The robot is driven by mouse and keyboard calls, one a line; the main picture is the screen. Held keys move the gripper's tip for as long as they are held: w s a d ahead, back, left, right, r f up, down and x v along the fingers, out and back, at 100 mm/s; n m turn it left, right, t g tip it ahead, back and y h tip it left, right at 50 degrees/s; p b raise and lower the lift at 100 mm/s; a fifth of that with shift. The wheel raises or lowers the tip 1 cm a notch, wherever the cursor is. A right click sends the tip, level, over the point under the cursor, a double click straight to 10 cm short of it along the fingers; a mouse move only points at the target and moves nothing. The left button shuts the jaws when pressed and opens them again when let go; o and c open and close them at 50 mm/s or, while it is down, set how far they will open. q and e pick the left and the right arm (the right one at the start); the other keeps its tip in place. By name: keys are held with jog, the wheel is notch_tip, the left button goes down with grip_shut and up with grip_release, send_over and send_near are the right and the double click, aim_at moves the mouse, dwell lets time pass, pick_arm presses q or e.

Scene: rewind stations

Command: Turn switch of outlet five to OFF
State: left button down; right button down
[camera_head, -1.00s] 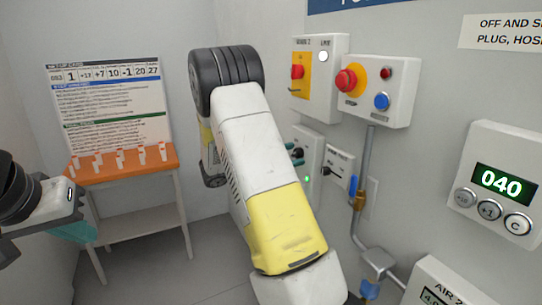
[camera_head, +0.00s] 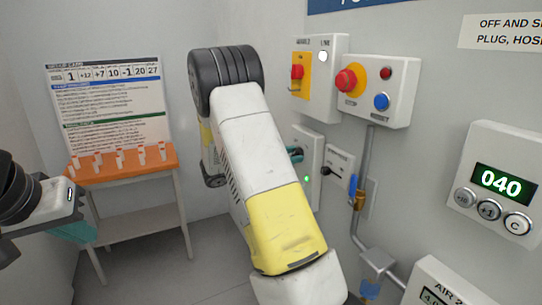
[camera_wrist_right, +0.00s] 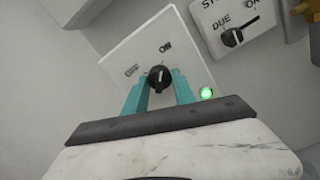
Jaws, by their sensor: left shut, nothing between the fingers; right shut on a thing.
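The outlet's white switch plate (camera_head: 312,142) is on the right wall, partly hidden by my right arm. In the right wrist view the plate (camera_wrist_right: 128,52) carries OFF and ON labels and a black rotary knob (camera_wrist_right: 158,78). The knob's pale mark points roughly up, nearer ON than OFF. A green lamp (camera_wrist_right: 207,93) is lit beside it. My right gripper's teal fingers (camera_wrist_right: 160,88) are shut on the knob, one on each side; the gripper also shows in the head view (camera_head: 296,154). My left gripper (camera_head: 78,232) is shut and empty at the far left. No outlet number is legible.
A small plate (camera_wrist_right: 238,30) with a black lever is close beside the switch plate. An emergency-stop box (camera_head: 378,90), a yellow switch box (camera_head: 318,75) and pipes are nearby. A counter (camera_head: 492,190) reads 040. An orange table (camera_head: 125,165) stands at the left.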

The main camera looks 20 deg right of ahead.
jog(key=n, duration=0.8)
jog(key=shift+n, duration=0.3)
jog(key=n, duration=0.4)
jog(key=shift+s+n, duration=0.1)
jog(key=shift+n, duration=2.1)
jog(key=c, duration=1)
grip_release()
